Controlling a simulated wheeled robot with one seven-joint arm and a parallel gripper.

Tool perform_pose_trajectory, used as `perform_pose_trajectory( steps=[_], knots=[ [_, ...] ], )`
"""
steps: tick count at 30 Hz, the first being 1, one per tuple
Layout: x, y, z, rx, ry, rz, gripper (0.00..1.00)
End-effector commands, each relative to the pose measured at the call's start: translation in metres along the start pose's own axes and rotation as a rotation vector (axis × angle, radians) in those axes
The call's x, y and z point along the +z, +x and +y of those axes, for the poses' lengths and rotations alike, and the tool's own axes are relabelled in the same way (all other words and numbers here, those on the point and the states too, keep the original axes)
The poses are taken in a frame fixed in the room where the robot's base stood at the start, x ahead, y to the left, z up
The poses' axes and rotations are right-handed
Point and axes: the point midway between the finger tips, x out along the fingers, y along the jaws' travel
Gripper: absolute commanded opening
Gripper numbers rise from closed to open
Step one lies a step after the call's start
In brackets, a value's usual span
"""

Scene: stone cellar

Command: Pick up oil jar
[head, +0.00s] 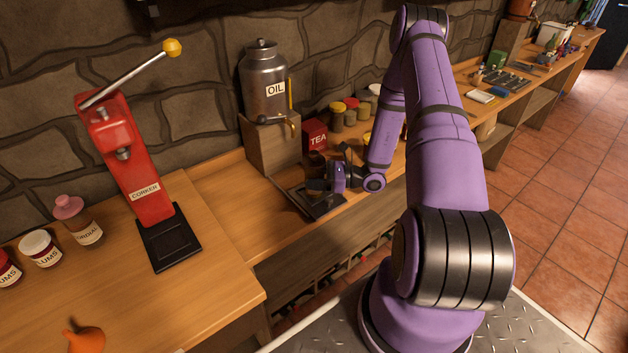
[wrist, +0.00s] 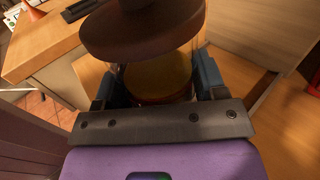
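The glass jar with a wide brown lid (wrist: 140,38) and yellow contents (wrist: 158,76) is between the fingers of my gripper (wrist: 160,88) in the wrist view. One dark finger stands close on each side of the jar, and no clear gap shows. Whether they press on the glass cannot be told. In the head view my gripper (head: 332,180) is low over a black tray (head: 322,205) in front of the oil can's stand. The metal can labelled OIL (head: 264,88) stands on a wooden block (head: 272,148).
A red corker (head: 122,150) stands on the near bench at left, with a cordial jar (head: 82,222) beside it and an orange funnel (head: 86,340) in front. A red TEA box (head: 314,136) and several small jars stand behind my gripper. The bench front right of the corker is clear.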

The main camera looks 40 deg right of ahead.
Motion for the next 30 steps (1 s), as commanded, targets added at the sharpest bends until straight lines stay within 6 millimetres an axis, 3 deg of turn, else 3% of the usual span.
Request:
perform_pose_trajectory(
  steps=[1, 3, 13, 22, 30],
  knots=[
    [0.0, 0.0, 0.0, 0.0, 0.0, 0.0, 0.42],
    [0.0, 0.0, 0.0, 0.0, 0.0, 0.0, 0.27],
    [0.005, 0.0, 0.0, 0.0, -0.002, -0.001, 0.27],
    [0.038, -0.002, 0.001, -0.001, -0.001, 0.0, 0.27],
    [0.042, -0.039, 0.055, -0.003, 0.005, 0.0, 0.27]
  ],
)
